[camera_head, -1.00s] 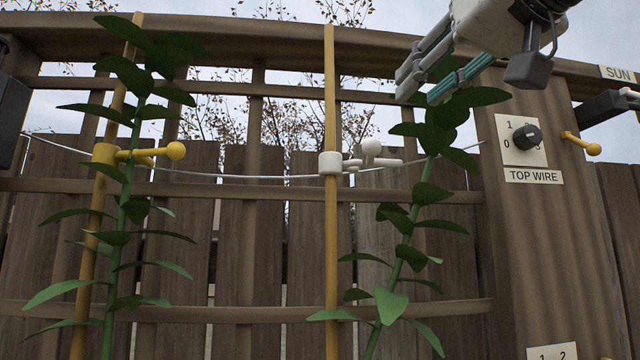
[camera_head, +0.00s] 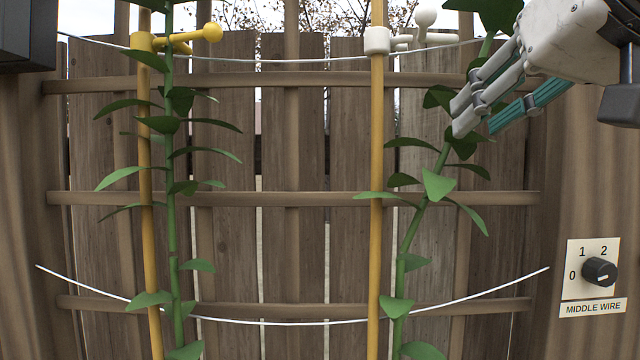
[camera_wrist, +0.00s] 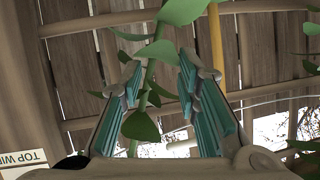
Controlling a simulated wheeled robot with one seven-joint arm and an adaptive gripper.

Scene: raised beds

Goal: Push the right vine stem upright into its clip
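The right vine stem (camera_head: 415,222) is green and leafy. It leans to the right as it rises, away from its yellow pole (camera_head: 376,180). Its white clip (camera_head: 377,41) is on that pole near the top of the head view, with a white round knob (camera_head: 425,17) to its right. My gripper (camera_head: 474,114) is at the stem's upper part, below the clip's height and to its right. In the wrist view my gripper (camera_wrist: 158,80) is open, and the stem (camera_wrist: 146,82) shows between its fingers, partly hidden by leaves. I cannot tell whether they touch.
A white middle wire (camera_head: 290,323) sags across the front. A MIDDLE WIRE dial (camera_head: 598,271) is on the right post. Wooden slats stand behind.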

